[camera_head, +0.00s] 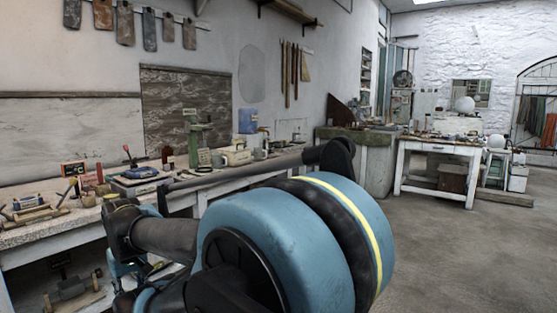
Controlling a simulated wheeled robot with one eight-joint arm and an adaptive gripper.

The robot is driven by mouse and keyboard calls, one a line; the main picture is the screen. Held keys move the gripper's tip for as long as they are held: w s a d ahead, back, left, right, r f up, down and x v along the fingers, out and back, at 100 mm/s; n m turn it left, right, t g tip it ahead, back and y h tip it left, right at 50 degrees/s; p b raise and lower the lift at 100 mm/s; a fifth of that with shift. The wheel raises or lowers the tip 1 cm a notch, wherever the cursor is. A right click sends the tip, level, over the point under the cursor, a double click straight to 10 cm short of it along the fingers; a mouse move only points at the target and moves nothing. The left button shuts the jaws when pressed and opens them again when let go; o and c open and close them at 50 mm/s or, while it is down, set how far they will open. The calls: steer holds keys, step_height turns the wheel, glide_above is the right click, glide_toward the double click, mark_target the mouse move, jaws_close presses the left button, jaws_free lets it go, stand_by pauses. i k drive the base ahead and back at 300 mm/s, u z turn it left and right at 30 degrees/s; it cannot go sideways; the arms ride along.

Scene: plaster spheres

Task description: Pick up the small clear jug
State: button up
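I cannot make out a small clear jug for certain. A small greyish vessel (260,154) stands on the long workbench (60,232) along the left wall, but it is too small to tell what it is. My blue and black arm fills the lower middle of the view and hides part of the bench. I cannot make out my gripper or its fingers.
The bench is crowded with tools, a green column-shaped device (194,140), a cream machine (234,155) and a blue container (248,121). A white table (437,148) with clutter stands farther back. Open concrete floor (470,250) lies to the right.

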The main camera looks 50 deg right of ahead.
mark_target(259, 152)
steer(key=z, duration=1.45)
